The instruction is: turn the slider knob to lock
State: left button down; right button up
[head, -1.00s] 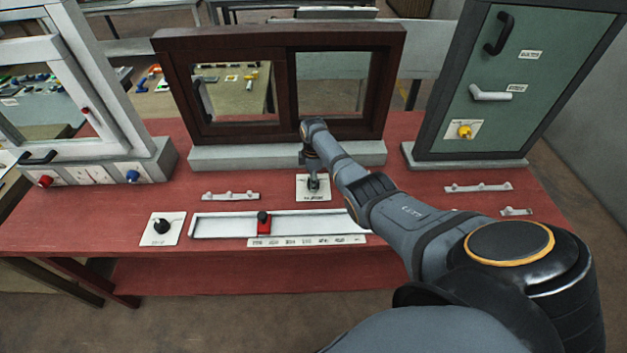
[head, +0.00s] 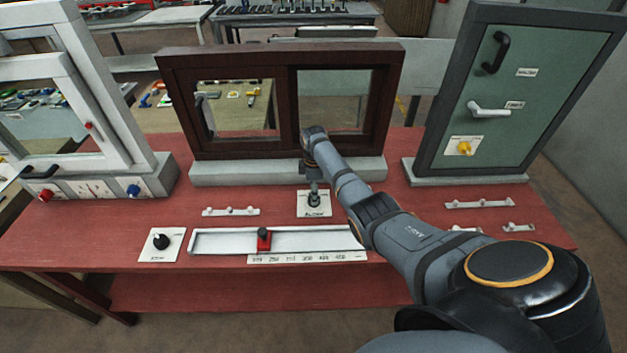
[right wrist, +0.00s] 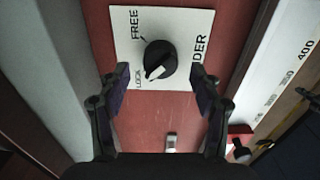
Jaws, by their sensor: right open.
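The slider knob is a round black knob (right wrist: 160,60) on a white plate (right wrist: 185,22) marked FREE and LOCK, with part of a larger word ending in DER. A pale mark on the knob's lower left side lies near the word LOCK. In the head view the plate (head: 325,210) lies on the red table in front of the dark window frame. My right gripper (right wrist: 154,82) is open, with one finger on each side of the knob in the right wrist view. I cannot tell whether the fingers touch it. In the head view my right gripper (head: 313,186) points down over the knob. My left gripper is out of view.
A white slider track (head: 215,241) with a red slider (head: 264,240) lies in front of the plate. A second black knob (head: 161,241) is to its left. The brown window frame (head: 285,140) stands behind, and a green cabinet door (head: 525,70) at right.

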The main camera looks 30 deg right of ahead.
notch_tip(320, 180, up, 9)
dwell(0.6)
